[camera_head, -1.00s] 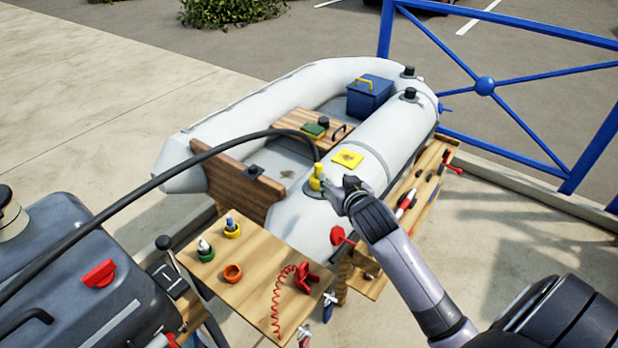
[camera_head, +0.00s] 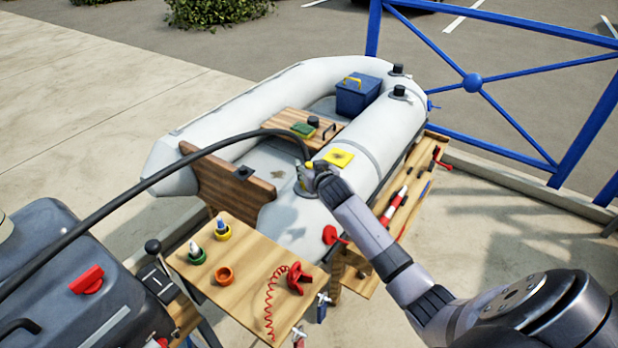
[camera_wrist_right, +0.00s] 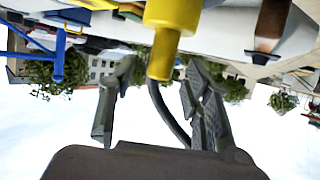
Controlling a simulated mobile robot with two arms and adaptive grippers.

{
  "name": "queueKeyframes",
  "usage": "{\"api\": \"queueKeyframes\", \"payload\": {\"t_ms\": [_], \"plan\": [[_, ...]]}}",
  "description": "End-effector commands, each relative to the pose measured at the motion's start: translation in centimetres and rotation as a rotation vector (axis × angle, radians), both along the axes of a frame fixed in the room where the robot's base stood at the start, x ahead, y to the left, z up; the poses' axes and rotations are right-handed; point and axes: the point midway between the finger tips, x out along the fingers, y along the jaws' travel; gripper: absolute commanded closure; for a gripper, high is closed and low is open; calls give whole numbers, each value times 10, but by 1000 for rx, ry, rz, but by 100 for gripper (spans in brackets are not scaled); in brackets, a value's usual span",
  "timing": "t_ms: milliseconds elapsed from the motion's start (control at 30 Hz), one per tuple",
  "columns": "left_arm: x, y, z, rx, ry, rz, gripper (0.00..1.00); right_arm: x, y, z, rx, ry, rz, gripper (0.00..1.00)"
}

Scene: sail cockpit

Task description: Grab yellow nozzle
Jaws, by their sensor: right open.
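The yellow nozzle (camera_wrist_right: 170,35) stands between the spread fingers of my right gripper (camera_wrist_right: 157,108) in the right wrist view, with a gap visible on each side near its tip. A black hose runs from the nozzle's tip. In the head view my right gripper (camera_head: 312,174) is at the nozzle on the grey inflatable boat (camera_head: 372,135) and hides most of it. The right gripper is open. My left gripper is not in view.
A yellow patch (camera_head: 338,158) lies on the boat tube beside the gripper. The black hose (camera_head: 190,163) arches in from a dark machine (camera_head: 60,285). A wooden table (camera_head: 245,262) holds cups, bottles and a red coiled item. A tool shelf (camera_head: 412,190) runs along the boat's right side.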

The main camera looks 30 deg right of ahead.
Motion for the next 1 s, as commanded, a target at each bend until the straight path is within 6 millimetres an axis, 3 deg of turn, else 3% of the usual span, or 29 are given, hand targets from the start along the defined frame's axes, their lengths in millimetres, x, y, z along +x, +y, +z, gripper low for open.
{"api": "queueKeyframes", "payload": {"t_ms": [367,1000], "plan": [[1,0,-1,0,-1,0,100,7,-3,-3,0,0,-1,57],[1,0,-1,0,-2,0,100,7,-3,-3,0,0,-1,99]]}}
